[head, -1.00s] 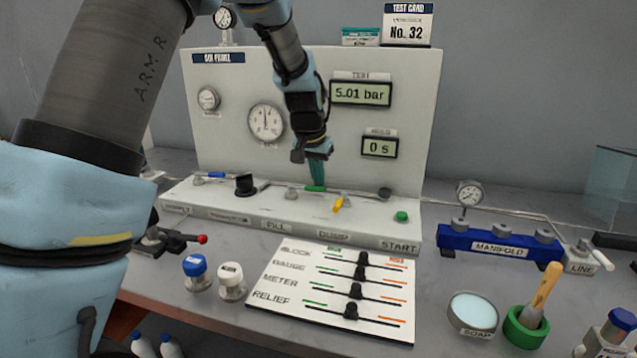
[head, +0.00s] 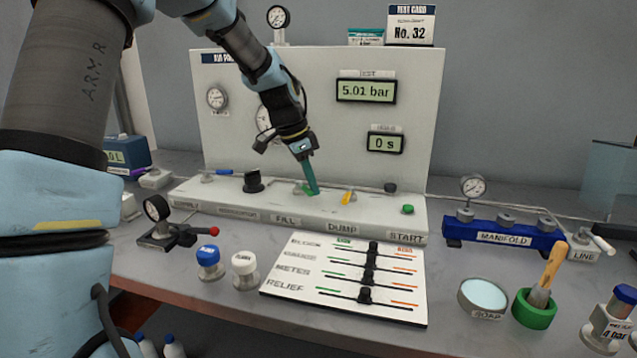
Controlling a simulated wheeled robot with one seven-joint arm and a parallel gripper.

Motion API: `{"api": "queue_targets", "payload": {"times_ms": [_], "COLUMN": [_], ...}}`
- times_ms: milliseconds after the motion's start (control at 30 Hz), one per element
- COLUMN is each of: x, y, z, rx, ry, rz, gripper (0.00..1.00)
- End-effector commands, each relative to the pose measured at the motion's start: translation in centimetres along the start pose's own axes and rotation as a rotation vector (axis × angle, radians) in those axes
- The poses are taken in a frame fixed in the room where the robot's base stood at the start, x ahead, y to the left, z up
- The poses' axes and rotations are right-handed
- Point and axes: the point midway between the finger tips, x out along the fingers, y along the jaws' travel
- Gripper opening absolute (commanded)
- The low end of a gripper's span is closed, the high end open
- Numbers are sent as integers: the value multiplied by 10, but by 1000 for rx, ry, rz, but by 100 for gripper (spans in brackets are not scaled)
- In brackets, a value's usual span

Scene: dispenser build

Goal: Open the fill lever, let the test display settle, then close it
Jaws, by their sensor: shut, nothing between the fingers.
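The green fill lever (head: 302,190) sits on the low ledge of the panel, behind the FILL label (head: 284,219). My gripper (head: 314,192) is shut, with nothing held, and its teal fingers point down at the lever's right end. The fingers hide part of the lever; I cannot tell whether they touch it or exactly how it is turned. The test display (head: 366,91) reads 5.01 bar. The hold display (head: 385,144) below it reads 0 s.
A yellow dump lever (head: 348,197) stands just right of my gripper, and a black knob (head: 253,181) to its left. A green start button (head: 407,209) is at the ledge's right. A slider board (head: 415,300) lies in front. A blue manifold (head: 500,236) stands right.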

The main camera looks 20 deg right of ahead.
Motion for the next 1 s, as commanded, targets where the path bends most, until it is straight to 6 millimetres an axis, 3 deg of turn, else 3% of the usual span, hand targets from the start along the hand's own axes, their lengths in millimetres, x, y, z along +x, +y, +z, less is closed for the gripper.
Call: {"api": "queue_targets", "payload": {"times_ms": [600,1000], "x": [-12,-14], "y": [-2,-4], "z": [34,43], "rx": [485,492], "ry": [1,-1], "rz": [157,159], "gripper": [0,0]}}
